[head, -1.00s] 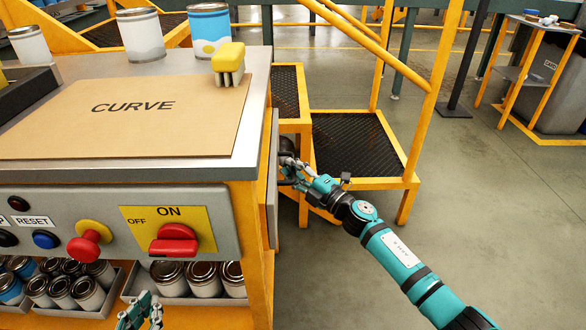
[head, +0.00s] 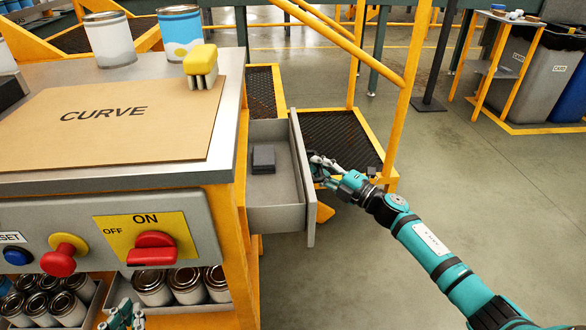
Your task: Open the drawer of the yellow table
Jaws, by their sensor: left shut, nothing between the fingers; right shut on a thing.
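The yellow table (head: 224,250) has a grey metal top and stands on the left. Its drawer (head: 283,207) sticks out from the right side and is open, with its inside in view. A small dark block (head: 263,158) lies in the drawer. My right gripper (head: 318,168) is at the outer face of the drawer front, shut on what seems to be its handle, which the fingers mostly hide. My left gripper (head: 128,320) is at the bottom edge, low in front of the paint cans, shut and empty, and partly cut off.
A cardboard sheet marked CURVE (head: 105,118), a yellow brush (head: 201,68) and paint cans (head: 180,35) are on the table top. A red switch (head: 151,248) is on the front panel. Yellow-edged steps (head: 335,140) stand behind the drawer.

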